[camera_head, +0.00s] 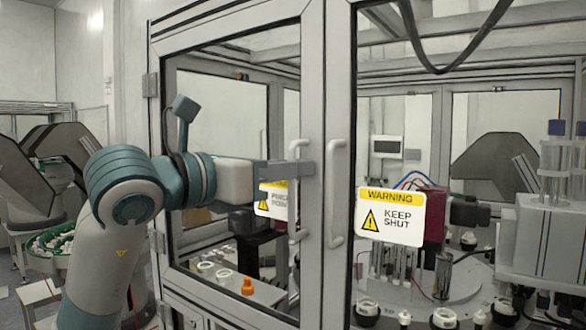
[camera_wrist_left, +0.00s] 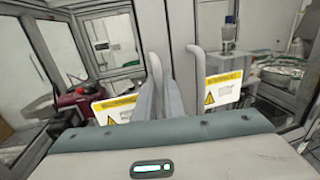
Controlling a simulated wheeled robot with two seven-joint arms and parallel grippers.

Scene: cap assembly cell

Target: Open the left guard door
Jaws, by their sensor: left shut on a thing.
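The left guard door (camera_head: 313,90) is a grey-framed clear panel. It stands at or very near its closed position beside the right door (camera_head: 341,90); a small gap cannot be ruled out. Its pale vertical handle (camera_head: 297,225) is on the edge near the middle. My left gripper (camera_head: 302,168) reaches in from the left and is shut on this handle at its upper part. In the left wrist view the left door's handle (camera_wrist_left: 155,66) runs down between my fingers (camera_wrist_left: 161,98). My right gripper is out of view.
The right door's handle (camera_head: 337,200) stands close beside. A yellow and white "keep shut" sign (camera_head: 390,215) is on the right door. Behind the panels are a round table with white parts and an orange piece (camera_head: 247,286). A green bowl feeder (camera_head: 52,242) stands at left.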

